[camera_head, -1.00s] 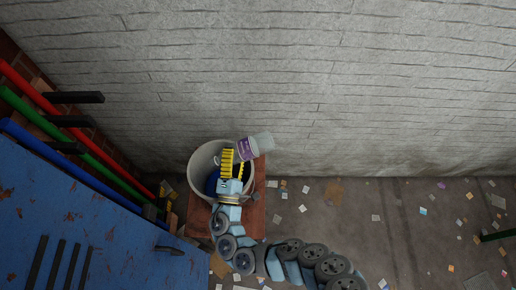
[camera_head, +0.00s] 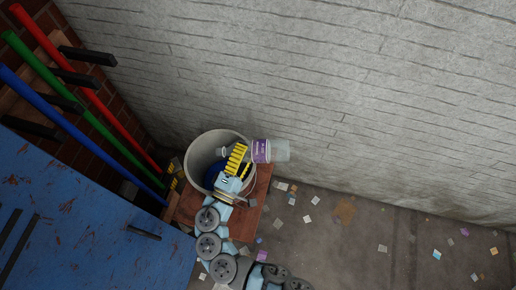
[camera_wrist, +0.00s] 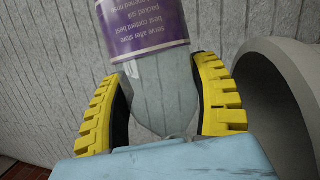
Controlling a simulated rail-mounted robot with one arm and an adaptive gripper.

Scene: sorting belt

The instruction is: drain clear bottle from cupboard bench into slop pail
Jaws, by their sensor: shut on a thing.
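The clear bottle (camera_head: 281,151) has a purple label and lies on its side in the air in the head view. Its narrow end points left over the pail's opening, and its wide end points right, past the rim. My gripper (camera_head: 245,154) has yellow ridged fingers and is shut on the bottle near its tapering shoulder. The wrist view shows the bottle (camera_wrist: 160,85) between both fingers. The pale slop pail (camera_head: 198,150) stands below and to the left of the bottle; its curved wall (camera_wrist: 262,90) shows right of my gripper in the wrist view. I cannot see liquid pouring.
The pail stands on a reddish-brown bench (camera_head: 262,187) against a white brick wall (camera_head: 350,90). A blue scuffed panel (camera_head: 80,215) and red, green and blue bars (camera_head: 100,105) are at the left. Paper scraps litter the floor (camera_head: 350,230) at right.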

